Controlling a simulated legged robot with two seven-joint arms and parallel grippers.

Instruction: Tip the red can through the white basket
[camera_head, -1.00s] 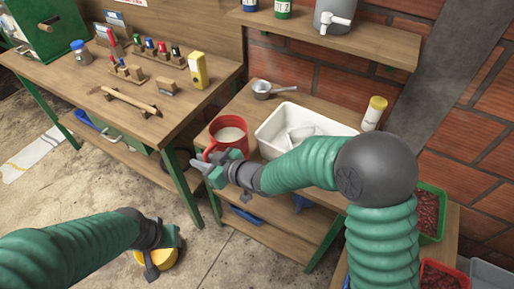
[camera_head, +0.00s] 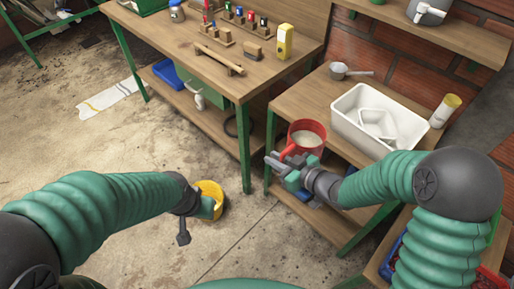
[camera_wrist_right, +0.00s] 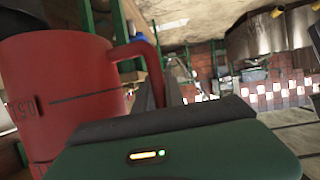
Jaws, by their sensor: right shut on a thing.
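The red can (camera_head: 307,137) is upright at the left front of the low wooden table, left of the white tub (camera_head: 345,128), with pale contents inside. I cannot tell whether its base touches the table. My right gripper (camera_head: 281,165) is shut on the can's handle; the red can also fills the left of the right wrist view (camera_wrist_right: 60,90). A white basket-like piece (camera_head: 376,122) lies inside the tub, its shape partly unclear. My left gripper (camera_head: 194,203) is low at the left, over a yellow round thing (camera_head: 212,190); its fingers are unclear.
A higher workbench (camera_head: 200,40) with small tools is at the left. A shelf (camera_head: 450,37) hangs above. The floor at front left is open.

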